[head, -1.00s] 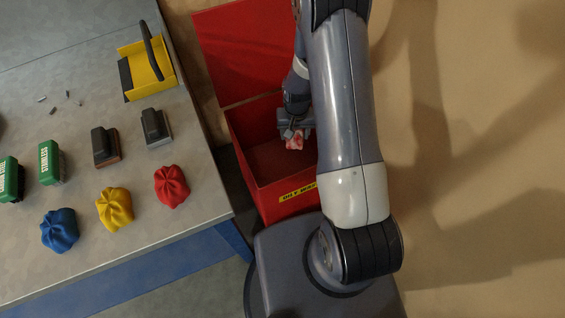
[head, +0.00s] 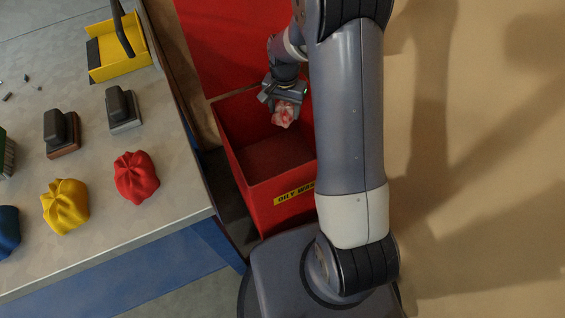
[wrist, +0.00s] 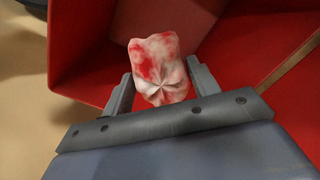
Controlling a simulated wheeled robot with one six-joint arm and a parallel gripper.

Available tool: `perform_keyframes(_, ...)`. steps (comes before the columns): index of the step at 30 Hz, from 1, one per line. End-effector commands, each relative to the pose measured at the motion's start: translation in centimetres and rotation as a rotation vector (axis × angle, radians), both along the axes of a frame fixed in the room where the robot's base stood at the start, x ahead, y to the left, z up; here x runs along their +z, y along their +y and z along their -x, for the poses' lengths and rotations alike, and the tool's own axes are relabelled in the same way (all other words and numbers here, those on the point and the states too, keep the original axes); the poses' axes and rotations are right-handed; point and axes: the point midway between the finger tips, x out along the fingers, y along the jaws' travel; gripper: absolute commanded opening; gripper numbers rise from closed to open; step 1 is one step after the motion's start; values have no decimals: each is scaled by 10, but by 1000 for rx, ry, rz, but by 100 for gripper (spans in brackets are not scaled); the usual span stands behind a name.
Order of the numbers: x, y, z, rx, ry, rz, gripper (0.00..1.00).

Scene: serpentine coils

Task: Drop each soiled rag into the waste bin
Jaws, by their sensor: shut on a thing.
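My gripper (head: 284,100) is shut on a white rag with red stains (head: 284,115). The stained rag (wrist: 158,62) also shows between the two fingers in the wrist view. The gripper and rag are over the open red waste bin (head: 232,165), near its back right part in the head view. The bin is labelled as oily waste, and its lid (head: 225,45) stands open behind it. The part of the bin floor that shows looks bare; the right part is hidden by my arm. No other white stained rag shows.
A grey workbench (head: 110,225) is on the left. It bears a red cloth (head: 136,178), a yellow cloth (head: 65,206), a partly cut-off blue cloth (head: 7,232), two brushes or blocks (head: 122,110) (head: 61,134) and a yellow dustpan-like holder (head: 122,50). Open floor lies right.

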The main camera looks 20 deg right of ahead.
Motion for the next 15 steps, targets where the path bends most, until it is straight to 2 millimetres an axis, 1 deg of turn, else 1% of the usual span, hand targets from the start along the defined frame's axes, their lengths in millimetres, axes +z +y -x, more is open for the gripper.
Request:
perform_keyframes(1,-11,0,0,0,1,0,39)
perform_keyframes(6,-32,0,0,1,1,0,39)
perform_keyframes(9,-41,0,0,1,0,0,39)
perform_keyframes(12,-46,0,0,1,0,0,39)
perform_keyframes(15,-46,0,0,1,0,0,39)
